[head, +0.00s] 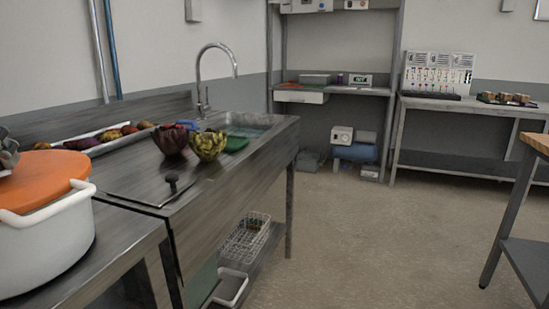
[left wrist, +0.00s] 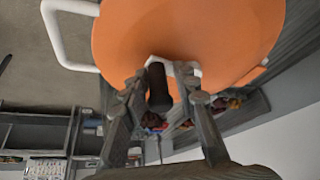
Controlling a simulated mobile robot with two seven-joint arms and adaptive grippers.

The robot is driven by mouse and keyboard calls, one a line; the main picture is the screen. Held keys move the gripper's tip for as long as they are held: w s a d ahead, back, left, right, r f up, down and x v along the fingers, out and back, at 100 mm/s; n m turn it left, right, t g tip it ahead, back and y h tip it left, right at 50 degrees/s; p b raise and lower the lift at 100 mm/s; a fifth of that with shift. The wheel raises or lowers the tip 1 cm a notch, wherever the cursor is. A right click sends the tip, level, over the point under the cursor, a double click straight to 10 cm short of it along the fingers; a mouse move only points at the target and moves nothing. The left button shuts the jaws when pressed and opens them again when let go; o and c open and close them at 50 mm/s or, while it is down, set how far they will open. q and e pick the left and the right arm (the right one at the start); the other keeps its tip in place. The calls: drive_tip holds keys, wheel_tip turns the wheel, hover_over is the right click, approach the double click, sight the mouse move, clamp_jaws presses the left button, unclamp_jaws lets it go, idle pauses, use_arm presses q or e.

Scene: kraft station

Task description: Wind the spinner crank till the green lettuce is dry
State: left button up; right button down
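The white spinner bowl (head: 45,240) stands at the left end of the counter in the head view, with an orange lid (head: 40,178). The lid (left wrist: 190,35) fills the top of the left wrist view. A white crank arm (left wrist: 152,62) with a dark knob (left wrist: 158,90) sits on it. My left gripper (left wrist: 160,80) has one finger on each side of the knob; whether both press on it is unclear. Only a bit of this gripper (head: 8,150) shows at the head view's left edge. No lettuce is visible; the bowl's inside is hidden. My right gripper is not in view.
A purple (head: 170,139) and a green (head: 208,145) leafy, artichoke-like thing stand by the sink (head: 250,122). A tray (head: 85,143) of vegetables lies behind. A small dark knob (head: 172,182) sits on the counter.

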use_arm(q)
drive_tip(key=o, duration=0.4)
drive_tip(key=shift+c, duration=0.2)
drive_tip(key=shift+r, duration=3.5)
